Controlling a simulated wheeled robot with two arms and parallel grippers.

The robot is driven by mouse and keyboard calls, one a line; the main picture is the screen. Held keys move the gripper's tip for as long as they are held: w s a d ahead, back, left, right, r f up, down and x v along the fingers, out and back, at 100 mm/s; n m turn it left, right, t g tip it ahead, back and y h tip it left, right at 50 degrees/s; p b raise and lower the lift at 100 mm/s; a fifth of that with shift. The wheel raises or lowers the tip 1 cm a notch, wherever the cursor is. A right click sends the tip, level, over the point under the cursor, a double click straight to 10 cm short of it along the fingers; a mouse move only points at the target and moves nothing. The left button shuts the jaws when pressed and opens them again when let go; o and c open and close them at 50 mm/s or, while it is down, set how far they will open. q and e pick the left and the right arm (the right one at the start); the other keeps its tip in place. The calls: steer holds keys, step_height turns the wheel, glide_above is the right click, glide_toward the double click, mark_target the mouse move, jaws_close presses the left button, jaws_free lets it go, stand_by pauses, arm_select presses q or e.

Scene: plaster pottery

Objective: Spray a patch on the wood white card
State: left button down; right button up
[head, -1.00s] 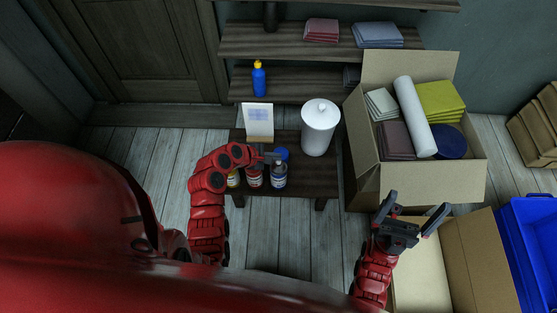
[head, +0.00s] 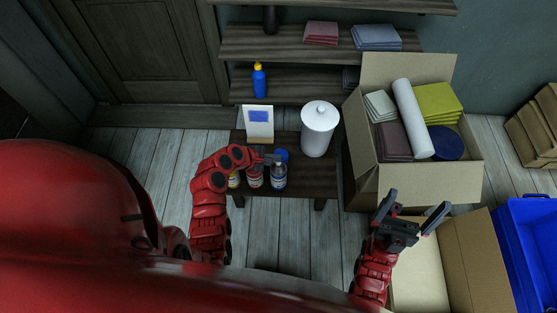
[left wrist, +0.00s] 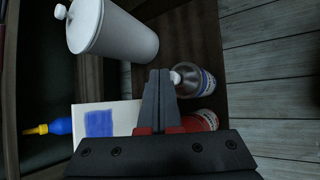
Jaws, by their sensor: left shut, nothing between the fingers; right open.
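A white card (head: 258,131) stands upright on the small dark wooden table (head: 316,176). It has a solid blue patch, which also shows on the card in the left wrist view (left wrist: 98,124). My left gripper (head: 271,159) is shut and empty in front of the card, above several small bottles. A red-labelled bottle (head: 255,180) and a blue-labelled bottle (head: 279,179) stand below it; a yellow-labelled one (head: 233,180) is partly hidden by my arm. In the left wrist view the shut fingers (left wrist: 157,76) point between the card and the bottles. My right gripper (head: 410,210) is open and empty at the right.
A white lidded canister (head: 317,135) stands right of the card. A blue bottle with a yellow cap (head: 259,83) is on the shelf (head: 300,85) behind. An open cardboard box (head: 456,182) with cloths and a roll, and a blue bin (head: 530,240), are at the right.

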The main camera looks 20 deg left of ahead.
mark_target(275, 166)
arm_select(q)
step_height(275, 166, up, 6)
steer(key=p, duration=0.6)
stand_by(0.8)
